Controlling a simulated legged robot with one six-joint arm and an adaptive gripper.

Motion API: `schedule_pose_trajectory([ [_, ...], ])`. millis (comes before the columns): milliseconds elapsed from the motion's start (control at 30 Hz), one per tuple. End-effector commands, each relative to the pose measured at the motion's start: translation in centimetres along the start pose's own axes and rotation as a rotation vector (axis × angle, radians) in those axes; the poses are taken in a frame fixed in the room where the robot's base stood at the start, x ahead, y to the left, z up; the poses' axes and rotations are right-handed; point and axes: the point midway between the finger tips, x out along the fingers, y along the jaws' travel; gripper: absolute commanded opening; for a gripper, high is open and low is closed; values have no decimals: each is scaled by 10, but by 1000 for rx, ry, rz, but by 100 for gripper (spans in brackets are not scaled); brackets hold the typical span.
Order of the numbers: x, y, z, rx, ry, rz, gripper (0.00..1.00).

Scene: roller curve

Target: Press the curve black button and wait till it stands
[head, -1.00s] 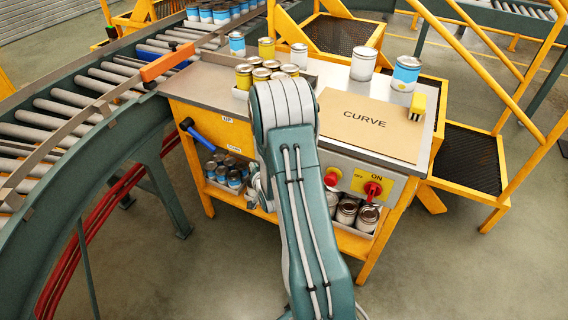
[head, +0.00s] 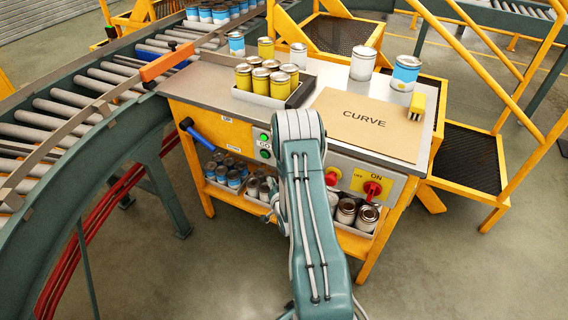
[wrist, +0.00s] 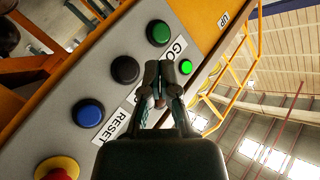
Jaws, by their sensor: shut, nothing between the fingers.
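A black button (wrist: 125,69) sits on the grey panel (wrist: 62,137) in the wrist view, between a green button (wrist: 158,33) and a blue button (wrist: 89,112). My gripper (wrist: 160,68) is shut and empty, with its fingertips to the right of the black button in the picture. They cover part of the label strip, where GO and RESET can be read. I cannot tell whether the tips touch the panel. A small green light (wrist: 186,67) is lit near the tips. In the head view my arm hides the black button.
A yellow-red stop button (wrist: 57,168) is on the same panel. The bench (head: 327,74) carries a CURVE board (head: 364,123), a tray of yellow cans (head: 267,82) and other cans. A red ON switch (head: 373,188) is at its front right. The roller conveyor (head: 62,110) curves at left.

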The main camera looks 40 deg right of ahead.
Motion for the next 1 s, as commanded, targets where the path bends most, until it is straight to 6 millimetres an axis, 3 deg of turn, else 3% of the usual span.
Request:
schedule_pose_trajectory([
  [500, 43, 31, -32, 0, 1, -1, 0],
  [1000, 49, 35, -35, 0, -1, 0, 0],
])
